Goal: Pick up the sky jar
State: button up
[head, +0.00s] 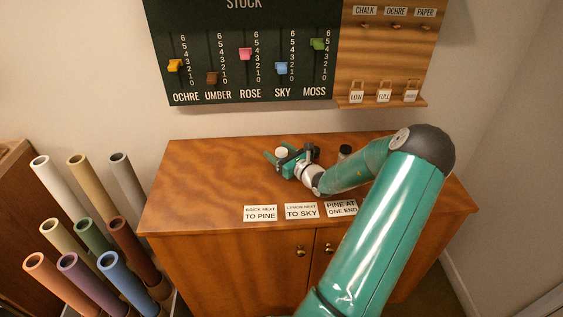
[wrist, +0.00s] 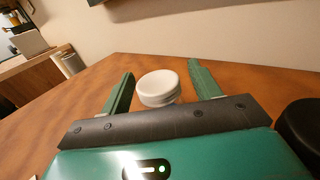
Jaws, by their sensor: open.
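A jar with a round white lid (wrist: 158,85) stands between the two green fingers of my open gripper (wrist: 161,70) in the wrist view. Gaps show on both sides of the lid, and the jar's body is mostly hidden. In the head view the same white lid (head: 281,152) shows at my gripper (head: 279,158), over the back of the wooden cabinet top (head: 200,180). A dark-lidded jar (head: 345,150) stands to the right behind my arm, and its dark lid (wrist: 302,122) shows at the right edge of the wrist view. I cannot tell which jar is sky.
Cards reading "brick next to pine", "lemon next to sky" (head: 301,211) and "pine at one end" lie along the cabinet's front. A dark stock board (head: 240,50) with coloured sliders hangs behind. Coloured tubes (head: 110,265) stand at the left. The cabinet top's left part is clear.

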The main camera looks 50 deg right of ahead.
jog(key=shift+w+d, duration=0.1)
jog(key=shift+w, duration=0.3)
jog(key=c, duration=1.1)
jog(key=shift+r, duration=0.15)
